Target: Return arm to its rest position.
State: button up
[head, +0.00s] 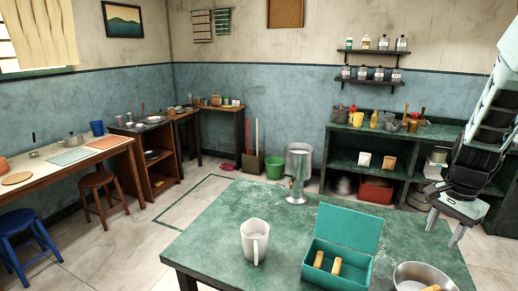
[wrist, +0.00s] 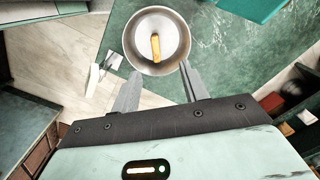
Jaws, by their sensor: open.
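The rest of my arm is mostly cut off by the right edge of the head view.
The green table (head: 205,235) bears a metal bowl (head: 405,270) with a yellow-orange block (wrist: 155,47), an open teal box (head: 348,226), a white jug (head: 254,240) and a metal cup (head: 296,188). A green shelf unit (head: 345,143) stands behind my gripper.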

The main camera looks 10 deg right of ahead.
jog(key=s+a+r+n+y, duration=0.15)
jog(key=a+n, duration=0.35)
jog(key=a, duration=0.7)
jog(key=s+a+r+n, duration=0.1)
jog(key=a+r+n, duration=0.35)
jog(key=a, duration=0.75)
jog(key=s+a+n+h, duration=0.1)
jog(key=s+a+n, duration=1.2)
jog(key=s, duration=0.2)
jog(key=shift+s+r+n, duration=0.25)
jog(key=shift+s+n, duration=0.05)
jog(key=shift+n, duration=0.05)
